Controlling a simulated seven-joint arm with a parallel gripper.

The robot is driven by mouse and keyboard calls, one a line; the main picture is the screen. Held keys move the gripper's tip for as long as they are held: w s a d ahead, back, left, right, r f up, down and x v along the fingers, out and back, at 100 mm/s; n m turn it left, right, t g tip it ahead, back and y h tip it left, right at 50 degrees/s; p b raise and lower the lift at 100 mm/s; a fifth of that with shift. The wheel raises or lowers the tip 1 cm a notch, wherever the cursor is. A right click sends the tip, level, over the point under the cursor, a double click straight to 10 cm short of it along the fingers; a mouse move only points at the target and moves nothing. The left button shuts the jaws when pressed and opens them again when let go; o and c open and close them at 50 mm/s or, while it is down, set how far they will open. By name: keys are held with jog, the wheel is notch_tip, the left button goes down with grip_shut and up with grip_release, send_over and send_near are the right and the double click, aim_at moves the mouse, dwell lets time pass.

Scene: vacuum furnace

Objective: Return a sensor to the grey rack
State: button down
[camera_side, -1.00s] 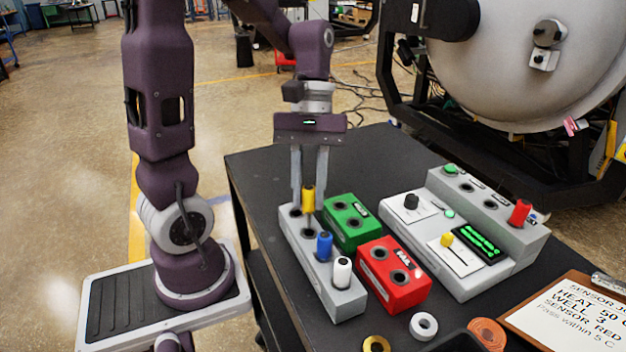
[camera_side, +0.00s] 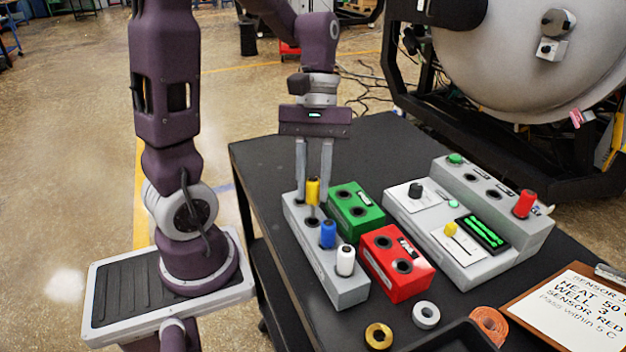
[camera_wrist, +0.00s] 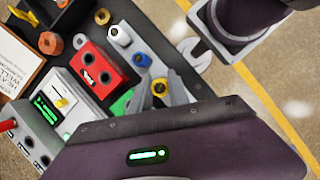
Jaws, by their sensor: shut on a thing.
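The yellow sensor (camera_side: 313,191) is between the fingers of my gripper (camera_side: 313,200), which is shut on it. It is upright over the back end of the grey rack (camera_side: 340,292), its thin stem showing below the cap; how deep the stem sits in a hole I cannot tell. A blue sensor (camera_side: 328,234) and a white sensor (camera_side: 346,260) stand in the same rack. In the wrist view the yellow sensor (camera_wrist: 160,87) is by the fingertips, with the blue (camera_wrist: 141,61) and white (camera_wrist: 120,35) sensors beyond.
A green block (camera_side: 356,210) and a red block (camera_side: 396,265) with holes stand close right of the rack. A grey control unit (camera_side: 455,262) with a red sensor (camera_side: 525,204) is farther right. Rings (camera_side: 426,315), a dark tray and a clipboard (camera_side: 580,310) lie in front.

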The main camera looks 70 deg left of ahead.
aim_at(313, 203)
jog(key=shift+f, duration=1.1)
jog(key=shift+f, duration=0.1)
jog(key=shift+f, duration=0.8)
jog(key=shift+f, duration=0.2)
jog(key=c, duration=0.7)
grip_release()
jog(key=shift+c, duration=0.2)
jog(key=shift+r, duration=3)
